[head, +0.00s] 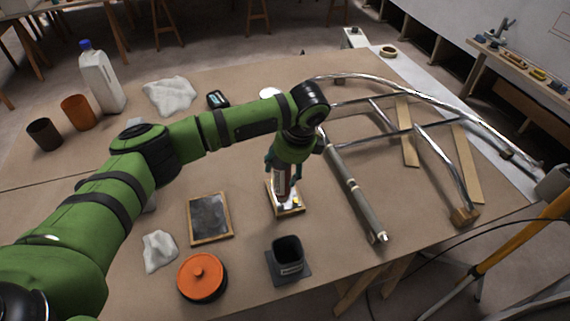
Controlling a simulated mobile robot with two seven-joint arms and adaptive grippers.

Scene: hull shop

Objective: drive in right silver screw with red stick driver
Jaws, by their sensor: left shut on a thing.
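My left gripper (279,165) points down over the middle of the table and is shut on the red stick driver (282,181), which is held roughly upright. Just below it is a small wooden-edged board (290,212) with a pale top and small fittings. The driver's lower end is over the board; I cannot tell whether it touches a screw. The silver screws are too small and too covered by the gripper to make out. My right gripper is not in view.
A dark square cup (287,258), an orange lidded pot (201,277) and a dark framed slate (210,218) stand in front and left. A grey tube (354,188) and a metal tube frame (424,128) lie right. A white jug (101,80) stands far left.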

